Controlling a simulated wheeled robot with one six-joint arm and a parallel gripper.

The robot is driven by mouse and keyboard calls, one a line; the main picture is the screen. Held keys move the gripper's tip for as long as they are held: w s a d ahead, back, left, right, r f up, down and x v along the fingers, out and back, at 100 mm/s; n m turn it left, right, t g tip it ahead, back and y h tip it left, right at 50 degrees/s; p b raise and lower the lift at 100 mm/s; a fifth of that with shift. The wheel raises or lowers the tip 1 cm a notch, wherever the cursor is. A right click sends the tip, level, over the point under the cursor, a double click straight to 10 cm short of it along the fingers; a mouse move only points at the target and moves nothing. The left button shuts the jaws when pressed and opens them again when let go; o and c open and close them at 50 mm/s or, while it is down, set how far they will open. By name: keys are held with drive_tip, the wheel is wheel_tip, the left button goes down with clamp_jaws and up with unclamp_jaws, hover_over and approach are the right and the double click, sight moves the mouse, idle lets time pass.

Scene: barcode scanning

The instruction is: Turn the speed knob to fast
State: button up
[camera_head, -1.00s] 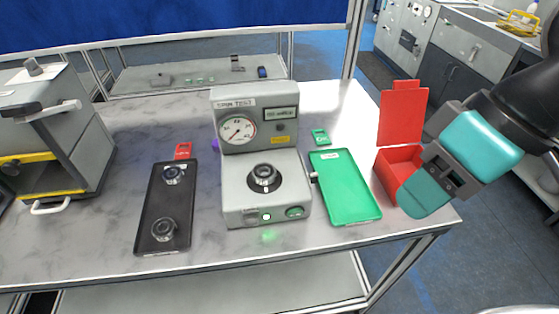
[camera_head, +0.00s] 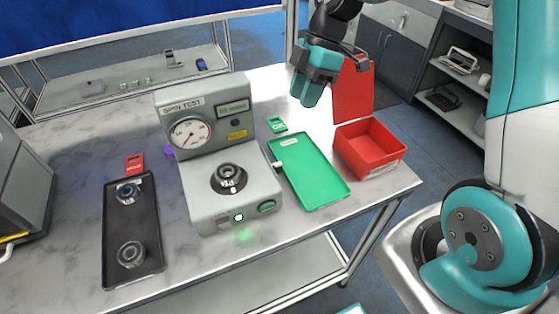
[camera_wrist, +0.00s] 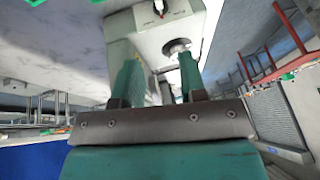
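The grey spin test machine (camera_head: 203,203) stands mid-table in the head view, with a round gauge (camera_head: 190,133), a small display and a dark ring-shaped part on its lower deck (camera_head: 229,178). A small dark round control (camera_head: 235,122) sits below the display; I cannot tell whether it is the speed knob, and no fast marking is readable. My gripper (camera_head: 306,93) is raised to the right of the machine, near the red box, fingers pointing down. In the wrist view its two teal fingers (camera_wrist: 160,78) are apart with nothing held; the machine shows beyond them (camera_wrist: 128,28).
A green tray (camera_head: 310,172) lies right of the machine, and an open red box (camera_head: 374,150) stands beyond it. A black tray (camera_head: 133,222) with two ring-shaped parts lies left. A red tag (camera_head: 135,164) and a green tag (camera_head: 277,125) lie behind the trays.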

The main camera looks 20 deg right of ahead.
sight(280, 163)
drive_tip(key=p+x, duration=0.1)
drive_tip(key=x, duration=0.7)
drive_tip(key=p+x, duration=0.2)
drive_tip(key=x, duration=0.7)
drive_tip(key=shift+d+f, duration=0.15)
drive_tip(key=shift+f, duration=0.1)
drive_tip(key=shift+w, duration=0.1)
drive_tip(key=c, duration=0.6)
